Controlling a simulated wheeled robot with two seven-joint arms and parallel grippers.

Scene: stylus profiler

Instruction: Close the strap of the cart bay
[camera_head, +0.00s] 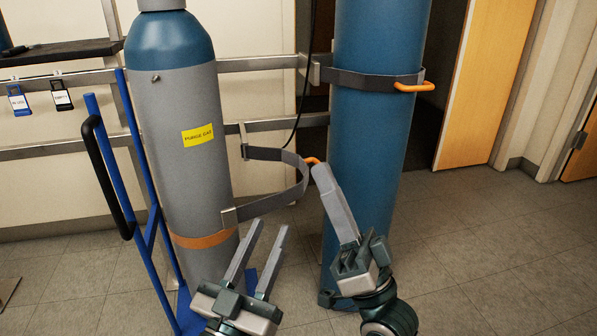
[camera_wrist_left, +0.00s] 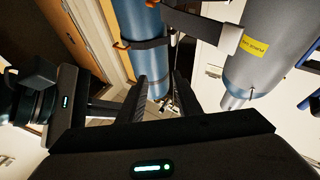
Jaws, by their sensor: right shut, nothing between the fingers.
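The cart bay strap (camera_head: 275,204), a dark band, bows out to the right of the grey cylinder (camera_head: 186,125) with the yellow label. A metal bracket (camera_head: 228,217) sits at its lower left end, by the cylinder. An orange handle (camera_head: 312,161) shows at its far right; the right fingertips partly hide it. My right gripper (camera_head: 320,170) is shut and empty, its tips close to the handle; contact is unclear. My left gripper (camera_head: 271,226) is open and empty, below the strap. In the left wrist view, the strap (camera_wrist_left: 192,22) shows above its spread fingers (camera_wrist_left: 160,88).
A blue cylinder (camera_head: 369,160) stands to the right, held by a closed strap (camera_head: 362,80) with an orange handle (camera_head: 414,87). The blue cart frame (camera_head: 153,228) is at the left. Metal rails (camera_head: 255,64) run behind. The floor at right is clear.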

